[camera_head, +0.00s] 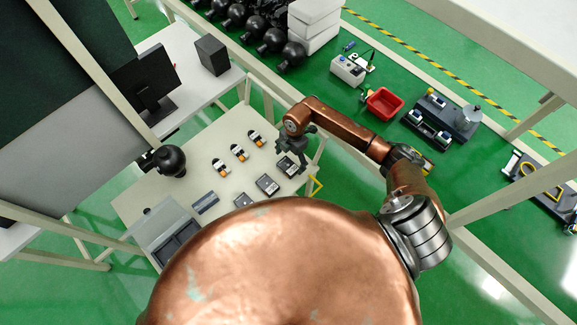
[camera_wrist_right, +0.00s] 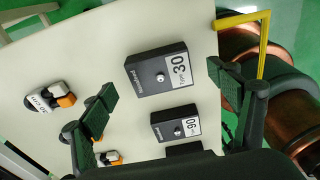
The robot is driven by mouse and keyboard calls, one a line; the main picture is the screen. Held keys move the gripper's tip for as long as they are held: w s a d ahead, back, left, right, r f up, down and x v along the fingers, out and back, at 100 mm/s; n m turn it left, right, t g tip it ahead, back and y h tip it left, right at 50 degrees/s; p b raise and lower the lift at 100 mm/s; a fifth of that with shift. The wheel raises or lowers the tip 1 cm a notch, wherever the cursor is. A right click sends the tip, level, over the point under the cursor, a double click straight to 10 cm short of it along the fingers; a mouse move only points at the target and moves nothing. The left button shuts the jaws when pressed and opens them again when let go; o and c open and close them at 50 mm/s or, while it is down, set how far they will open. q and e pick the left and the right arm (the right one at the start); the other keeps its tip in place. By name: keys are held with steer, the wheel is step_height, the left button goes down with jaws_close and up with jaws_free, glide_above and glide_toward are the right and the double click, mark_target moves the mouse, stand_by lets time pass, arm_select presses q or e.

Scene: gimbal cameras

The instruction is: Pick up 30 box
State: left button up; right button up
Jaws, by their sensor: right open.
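My left gripper is not in view.
A similar box (camera_wrist_right: 175,123) sits close beside the 30 box, and further dark boxes (camera_head: 267,185) line up to the left. White-and-orange items (camera_head: 238,152) stand behind. A black sphere (camera_head: 171,160) is at left.

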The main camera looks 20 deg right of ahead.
mark_target(288, 165)
steer(key=shift+s+a+f, duration=0.1)
steer(key=shift+a+f, duration=0.1)
steer(key=shift+f, duration=0.65)
steer(key=shift+a+f, duration=0.15)
steer(key=shift+f, duration=0.7)
steer(key=shift+c, duration=0.7)
steer(key=c, duration=1.2)
steer(key=shift+r, duration=0.1)
